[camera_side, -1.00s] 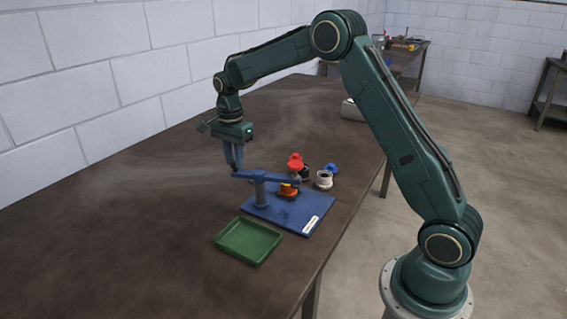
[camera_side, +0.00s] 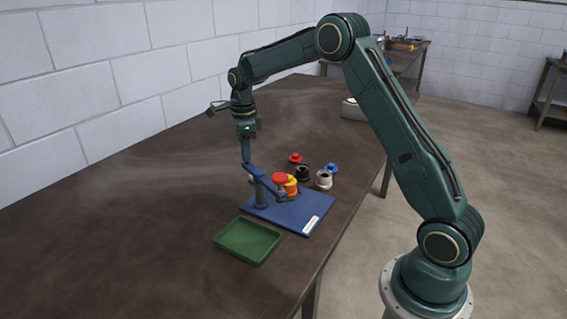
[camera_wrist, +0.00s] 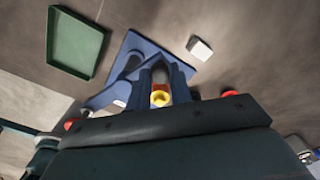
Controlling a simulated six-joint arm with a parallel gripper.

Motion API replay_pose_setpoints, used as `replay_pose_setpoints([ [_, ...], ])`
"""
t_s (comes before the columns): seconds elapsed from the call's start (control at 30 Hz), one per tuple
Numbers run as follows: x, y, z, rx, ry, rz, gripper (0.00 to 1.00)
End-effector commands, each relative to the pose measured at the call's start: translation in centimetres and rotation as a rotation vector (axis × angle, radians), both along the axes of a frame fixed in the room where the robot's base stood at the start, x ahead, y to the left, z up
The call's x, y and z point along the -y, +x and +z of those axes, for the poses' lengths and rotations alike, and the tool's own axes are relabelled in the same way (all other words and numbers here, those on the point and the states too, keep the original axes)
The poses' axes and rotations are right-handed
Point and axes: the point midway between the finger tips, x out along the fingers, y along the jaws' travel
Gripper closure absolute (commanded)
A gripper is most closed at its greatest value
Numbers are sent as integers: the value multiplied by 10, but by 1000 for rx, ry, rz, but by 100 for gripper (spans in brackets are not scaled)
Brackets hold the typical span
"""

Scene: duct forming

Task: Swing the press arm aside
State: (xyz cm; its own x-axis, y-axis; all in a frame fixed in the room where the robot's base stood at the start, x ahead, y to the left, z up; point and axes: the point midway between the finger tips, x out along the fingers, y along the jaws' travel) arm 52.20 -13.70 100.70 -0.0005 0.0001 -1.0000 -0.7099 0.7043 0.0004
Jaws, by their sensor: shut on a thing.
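The blue press arm (camera_side: 268,183) sits on a post (camera_side: 261,194) on the blue base plate (camera_side: 288,212). Its back end points toward the wall and its red-headed end (camera_side: 280,178) toward the front. My gripper (camera_side: 246,160) is shut on the back end of the arm. A yellow-orange part (camera_side: 291,185) stands on the plate just right of the red head. In the wrist view my fingers (camera_wrist: 160,82) point toward the plate (camera_wrist: 130,48), and a yellow ring (camera_wrist: 160,98) shows between them. The grip itself is partly hidden there.
A green tray (camera_side: 248,257) lies in front of the plate. Black (camera_side: 303,172) and white (camera_side: 324,179) rings, a red piece (camera_side: 295,157) and a blue piece (camera_side: 333,168) lie behind it to the right. A white block (camera_wrist: 199,48) lies beside the plate. The table's left is clear.

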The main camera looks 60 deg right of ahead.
Motion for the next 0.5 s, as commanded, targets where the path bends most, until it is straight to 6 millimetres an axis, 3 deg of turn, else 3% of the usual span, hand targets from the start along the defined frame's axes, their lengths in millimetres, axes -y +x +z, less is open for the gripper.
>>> replay_pose_setpoints([
  [0.47, 3, -1, 2, 4, -2, -25, 100],
  [0.5, 3, -1, 2, 4, -2, -25, 73],
])
